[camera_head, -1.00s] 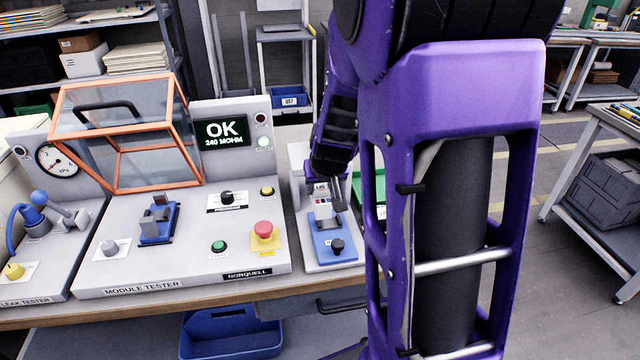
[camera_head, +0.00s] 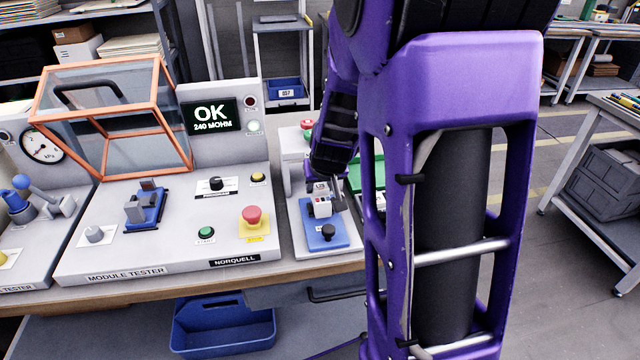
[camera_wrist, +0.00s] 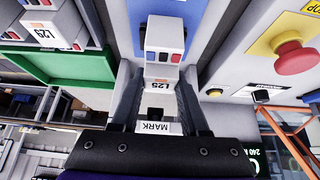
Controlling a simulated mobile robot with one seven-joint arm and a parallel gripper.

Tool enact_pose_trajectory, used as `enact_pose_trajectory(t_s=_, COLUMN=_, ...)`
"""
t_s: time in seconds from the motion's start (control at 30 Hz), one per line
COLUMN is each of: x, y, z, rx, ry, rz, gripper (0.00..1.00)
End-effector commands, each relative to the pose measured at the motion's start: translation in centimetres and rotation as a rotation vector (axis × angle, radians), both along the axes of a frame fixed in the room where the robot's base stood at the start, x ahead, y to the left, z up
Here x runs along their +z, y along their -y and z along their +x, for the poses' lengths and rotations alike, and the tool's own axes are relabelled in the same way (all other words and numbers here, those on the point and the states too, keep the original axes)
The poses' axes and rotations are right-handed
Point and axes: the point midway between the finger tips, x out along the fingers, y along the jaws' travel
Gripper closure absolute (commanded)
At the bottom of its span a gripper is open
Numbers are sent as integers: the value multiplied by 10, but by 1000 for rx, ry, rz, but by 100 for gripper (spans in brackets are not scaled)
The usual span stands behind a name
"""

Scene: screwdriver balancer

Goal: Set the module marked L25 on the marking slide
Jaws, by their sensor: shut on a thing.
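The module marked L25 (camera_wrist: 163,42) is a pale block with red and blue ports and an L25 label, held between the fingers of my gripper (camera_wrist: 162,88) in the wrist view. In the head view the module (camera_head: 320,208) is over the back part of the blue marking slide (camera_head: 318,238), which has a black knob at its front. My gripper (camera_head: 333,198) is shut on the module from behind. The slide's blue plate (camera_wrist: 141,14) also shows in the wrist view. Whether the module touches the slide I cannot tell.
The module tester (camera_head: 165,240), its screen reading OK 240 MOHM, stands left of the slide, with a red button (camera_head: 252,215) and an open orange-framed cover (camera_head: 110,115). A green tray (camera_wrist: 75,78) with modules marked L29 (camera_wrist: 45,32) lies on the slide's other side.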

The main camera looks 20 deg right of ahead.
Motion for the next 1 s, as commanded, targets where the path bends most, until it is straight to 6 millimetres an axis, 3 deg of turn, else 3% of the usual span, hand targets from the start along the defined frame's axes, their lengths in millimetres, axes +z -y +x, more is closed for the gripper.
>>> enact_pose_trajectory(t_s=1.0, x=-9, y=0, z=0, rx=0, ry=1, rz=0, gripper=100)
